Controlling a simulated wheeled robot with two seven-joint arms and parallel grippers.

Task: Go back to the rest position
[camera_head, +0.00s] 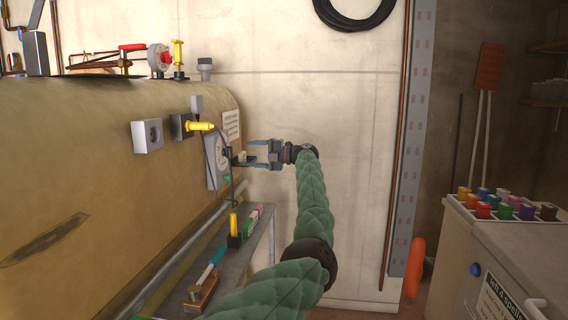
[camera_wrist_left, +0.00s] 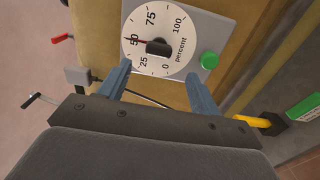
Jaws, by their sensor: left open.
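My left gripper (camera_head: 256,155) is open, at the end of my green padded arm, in front of the side of the boiler. In the left wrist view its two blue-grey fingers (camera_wrist_left: 160,80) stand apart, with nothing held between them. A percent dial (camera_wrist_left: 137,52) with a black knob (camera_wrist_left: 158,47) lies just beyond the fingertips. Its red mark points close to 50. A green button (camera_wrist_left: 209,61) is beside the dial on the same grey plate. In the head view the plate (camera_head: 216,165) is partly hidden by a hose. My right gripper is in neither view.
The tan boiler tank (camera_head: 80,150) fills the left. A narrow shelf (camera_head: 252,245) below holds tools and a yellow-handled item (camera_head: 233,224). A cabinet (camera_head: 500,245) with coloured jars is at right. Bare pale wall (camera_head: 360,130) lies behind and right of my gripper.

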